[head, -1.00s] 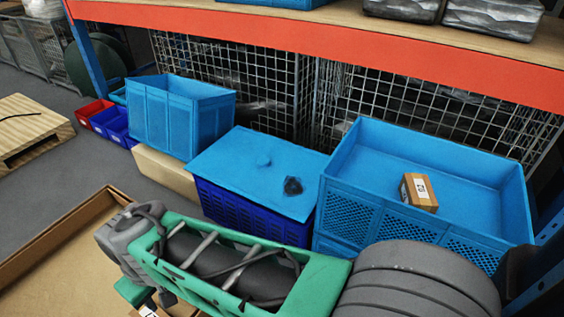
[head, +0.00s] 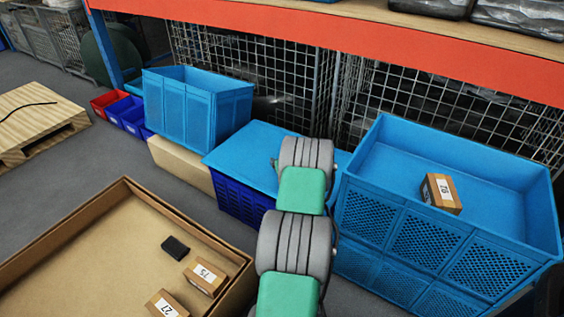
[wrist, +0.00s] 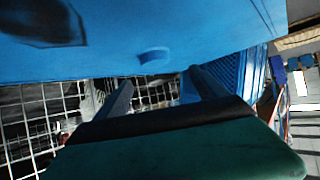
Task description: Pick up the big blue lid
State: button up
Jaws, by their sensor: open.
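The big blue lid (head: 248,155) lies flat on a dark blue crate (head: 240,198) in the head view, its middle and right covered by my arm. The knob appears between and just beyond the fingertips, with nothing held. Whether the fingers touch it I cannot tell. My gripper is hidden behind my arm in the head view.
A large open blue crate (head: 375,185) holding a small box (head: 440,192) stands close right of the lid. Another blue crate (head: 195,112) stands left. Wire mesh (head: 290,75) and an orange shelf beam (head: 350,45) are behind. A cardboard tray (head: 95,235) is in front.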

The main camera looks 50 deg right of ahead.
jog(key=b+x, duration=0.1)
jog(key=x, duration=0.1)
jog(key=b+x, duration=0.1)
jog(key=x, duration=0.2)
jog(key=b+x, duration=0.1)
jog(key=x, duration=0.1)
jog(key=shift+s+d+f+b, duration=0.2)
jog(key=shift+d+f+b, duration=0.2)
jog(key=shift+f, duration=0.1)
jog(key=shift+w+d, duration=0.15)
jog(key=shift+w, duration=0.05)
jog(key=shift+r, duration=0.15)
jog(key=shift+c, duration=0.5)
grip_shut()
jog(key=shift+w+r, duration=0.1)
jog(key=shift+r, duration=0.05)
